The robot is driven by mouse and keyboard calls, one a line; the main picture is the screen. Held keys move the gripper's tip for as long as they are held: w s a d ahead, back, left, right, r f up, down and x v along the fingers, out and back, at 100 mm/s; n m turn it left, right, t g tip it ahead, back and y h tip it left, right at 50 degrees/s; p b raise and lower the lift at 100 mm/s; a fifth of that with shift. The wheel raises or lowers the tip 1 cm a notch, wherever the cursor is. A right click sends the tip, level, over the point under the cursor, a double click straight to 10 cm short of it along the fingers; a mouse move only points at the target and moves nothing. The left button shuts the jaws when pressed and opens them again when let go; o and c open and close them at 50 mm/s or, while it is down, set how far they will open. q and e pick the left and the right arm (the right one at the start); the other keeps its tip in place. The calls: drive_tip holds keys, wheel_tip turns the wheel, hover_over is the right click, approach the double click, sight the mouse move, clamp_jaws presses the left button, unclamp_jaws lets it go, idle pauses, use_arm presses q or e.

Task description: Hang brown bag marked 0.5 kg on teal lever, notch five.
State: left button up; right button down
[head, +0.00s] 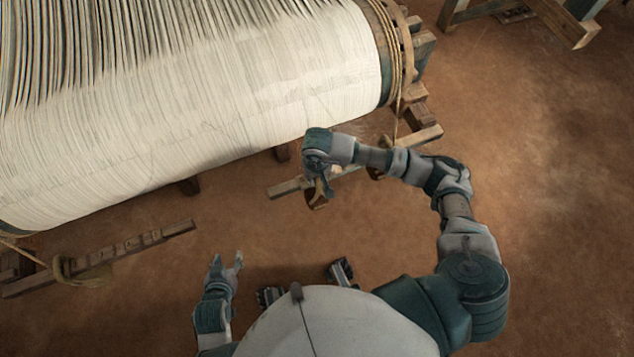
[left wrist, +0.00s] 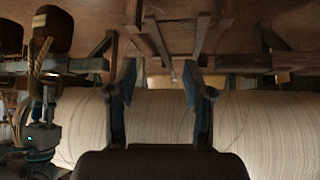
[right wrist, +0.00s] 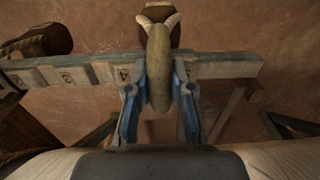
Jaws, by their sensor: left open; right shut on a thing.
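My right gripper (head: 318,182) is shut on the olive grip (right wrist: 158,68) of a brown bag (head: 317,201). Pale loops join this grip to the bag, which also shows in the right wrist view (right wrist: 160,12). The grip lies across the worn teal lever (right wrist: 228,68) in the right wrist view, just right of the mark 4. The grip and fingers hide the lever there. I cannot tell whether the loops touch the lever. The lever's free end shows in the head view (head: 284,188). No weight mark is readable. My left gripper (head: 228,262) is open and empty.
Another brown bag (right wrist: 42,40) hangs on the same lever, further along to the left in the right wrist view. The cloth roll (head: 250,110) lies close behind. A second wooden lever (head: 140,241) with rope is at the left. Bare floor (head: 290,235) lies between.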

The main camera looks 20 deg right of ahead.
drive_tip(key=shift+w+d, duration=0.1)
drive_tip(key=shift+w, duration=0.6)
drive_tip(key=shift+w+a+b, duration=0.3)
drive_tip(key=shift+w+b, duration=0.1)
drive_tip(key=shift+w, duration=0.2)
drive_tip(key=shift+w+a+f, duration=0.1)
drive_tip(key=shift+w, duration=0.05)
drive_tip(key=shift+a+f+b, duration=0.15)
drive_tip(key=shift+f+b, duration=0.15)
drive_tip(key=shift+b, duration=0.05)
drive_tip(key=shift+f, duration=0.2)
drive_tip(key=shift+d+f+b, duration=0.45)
drive_tip(key=shift+f, duration=0.05)
drive_tip(key=shift+a, duration=0.15)
use_arm(q)
drive_tip(key=w+d+r+t+h, duration=0.1)
drive_tip(key=w+d+r+t, duration=0.1)
drive_tip(key=w+r+t, duration=0.3)
drive_tip(key=shift+w, duration=0.45)
use_arm(e)
drive_tip(key=shift+a, duration=0.1)
use_arm(q)
drive_tip(key=shift+w, duration=0.1)
